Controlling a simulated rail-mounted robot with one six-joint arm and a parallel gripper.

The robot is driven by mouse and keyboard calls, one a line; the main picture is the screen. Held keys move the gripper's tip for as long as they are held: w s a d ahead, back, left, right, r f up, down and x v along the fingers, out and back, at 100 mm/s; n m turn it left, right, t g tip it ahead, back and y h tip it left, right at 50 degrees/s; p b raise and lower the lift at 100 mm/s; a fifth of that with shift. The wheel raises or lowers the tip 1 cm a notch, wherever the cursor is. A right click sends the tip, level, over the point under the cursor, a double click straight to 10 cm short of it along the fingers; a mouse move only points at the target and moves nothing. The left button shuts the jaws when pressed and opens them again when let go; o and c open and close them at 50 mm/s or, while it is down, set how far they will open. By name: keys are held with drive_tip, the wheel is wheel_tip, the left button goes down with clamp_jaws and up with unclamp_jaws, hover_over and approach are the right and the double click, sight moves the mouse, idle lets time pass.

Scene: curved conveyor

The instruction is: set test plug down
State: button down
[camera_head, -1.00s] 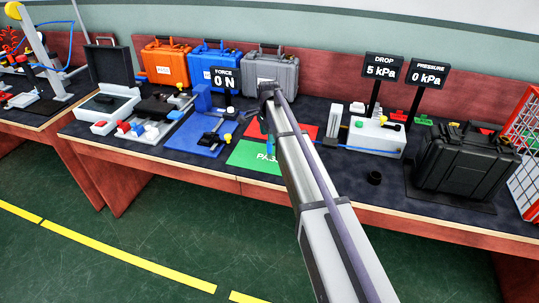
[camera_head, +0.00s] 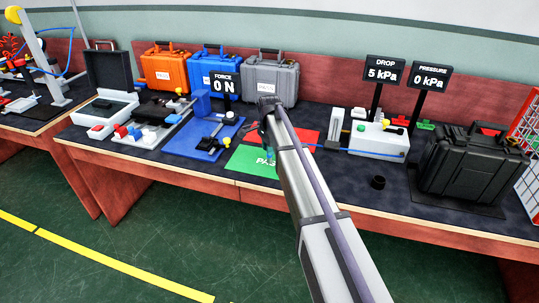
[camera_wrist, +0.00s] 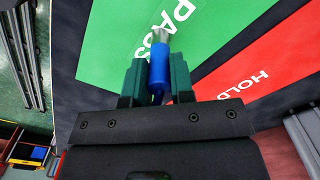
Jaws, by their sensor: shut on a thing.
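The test plug (camera_wrist: 157,66), a blue cylinder with a grey metal tip, is held between the green fingers of my gripper (camera_wrist: 156,80) in the wrist view. Its tip points toward the top of the picture, over the green PASS pad (camera_wrist: 110,45). I cannot tell whether the plug touches the pad. The red HOLD pad (camera_wrist: 255,80) lies to the right.
A blue fixture (camera_head: 205,140) with a FORCE display (camera_head: 226,86) stands left of the pads. Coloured cases (camera_head: 165,70) line the back.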

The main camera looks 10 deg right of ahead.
wheel_tip(320, 180, up, 10)
drive_tip(key=p, duration=1)
drive_tip(key=shift+r, duration=0.2)
drive_tip(key=shift+f, duration=0.1)
